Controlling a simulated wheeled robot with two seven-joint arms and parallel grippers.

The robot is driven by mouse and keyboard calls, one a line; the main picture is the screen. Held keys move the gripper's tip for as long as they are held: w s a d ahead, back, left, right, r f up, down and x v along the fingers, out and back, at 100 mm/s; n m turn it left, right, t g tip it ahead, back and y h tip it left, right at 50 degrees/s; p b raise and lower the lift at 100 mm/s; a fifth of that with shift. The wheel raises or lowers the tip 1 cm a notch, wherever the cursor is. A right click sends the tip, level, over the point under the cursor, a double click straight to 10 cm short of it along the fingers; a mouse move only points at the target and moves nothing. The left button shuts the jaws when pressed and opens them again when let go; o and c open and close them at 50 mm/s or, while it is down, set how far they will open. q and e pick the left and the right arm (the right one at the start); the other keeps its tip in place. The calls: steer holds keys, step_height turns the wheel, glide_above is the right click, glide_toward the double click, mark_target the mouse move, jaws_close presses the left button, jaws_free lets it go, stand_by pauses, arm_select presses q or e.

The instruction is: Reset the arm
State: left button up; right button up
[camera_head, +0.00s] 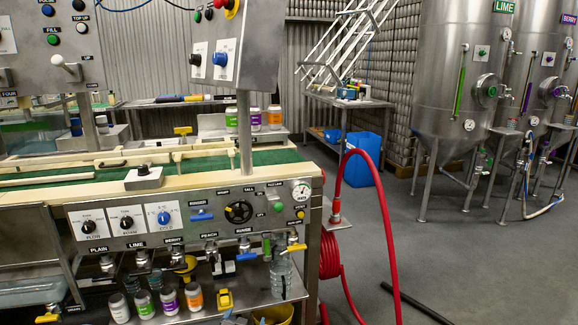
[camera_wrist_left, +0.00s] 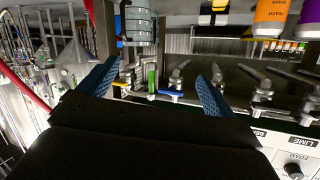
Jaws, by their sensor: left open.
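My left gripper (camera_head: 245,318) shows only as blue fingertips at the bottom edge of the head view, low in front of the machine's lower shelf. In the left wrist view its two blue ridged fingers (camera_wrist_left: 156,90) stand wide apart with nothing between them. That view is upside down and shows the taps ahead of the fingers. The rest of the left arm is out of the head view. My right gripper is not in view.
The counter (camera_head: 150,215) carries taps, with a clear bottle (camera_head: 281,278) under one. Several small jars (camera_head: 169,300) and a yellow clamp-like object (camera_head: 224,300) stand on the lower shelf. A red hose (camera_head: 342,200) hangs at right. Grey floor (camera_head: 480,265) is largely open towards the tanks (camera_head: 460,85).

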arm_select(q)
steer(key=s+d+f+g+h, duration=0.1)
steer(key=s+d+f+g, duration=0.15)
steer(key=s+f, duration=0.95)
steer(key=s+d+f+n+g+h, duration=0.1)
steer(key=s+d+f+g, duration=0.35)
steer(key=s, duration=1.35)
steer(key=s+d+f, duration=0.1)
steer(key=s+f, duration=1)
steer(key=s, duration=0.4)
steer(key=s+a+r+g+p, duration=0.1)
steer(key=r+p, duration=0.3)
steer(key=r, duration=0.8)
steer(key=s+a+r+g+y+p, duration=0.1)
steer(key=a+r+p, duration=0.3)
steer(key=r, duration=0.9)
steer(key=s+a+r+g+p, duration=0.1)
steer(key=a+r+g+p, duration=0.2)
steer(key=r, duration=1)
steer(key=p, duration=0.3)
steer(key=shift+y, duration=0.4)
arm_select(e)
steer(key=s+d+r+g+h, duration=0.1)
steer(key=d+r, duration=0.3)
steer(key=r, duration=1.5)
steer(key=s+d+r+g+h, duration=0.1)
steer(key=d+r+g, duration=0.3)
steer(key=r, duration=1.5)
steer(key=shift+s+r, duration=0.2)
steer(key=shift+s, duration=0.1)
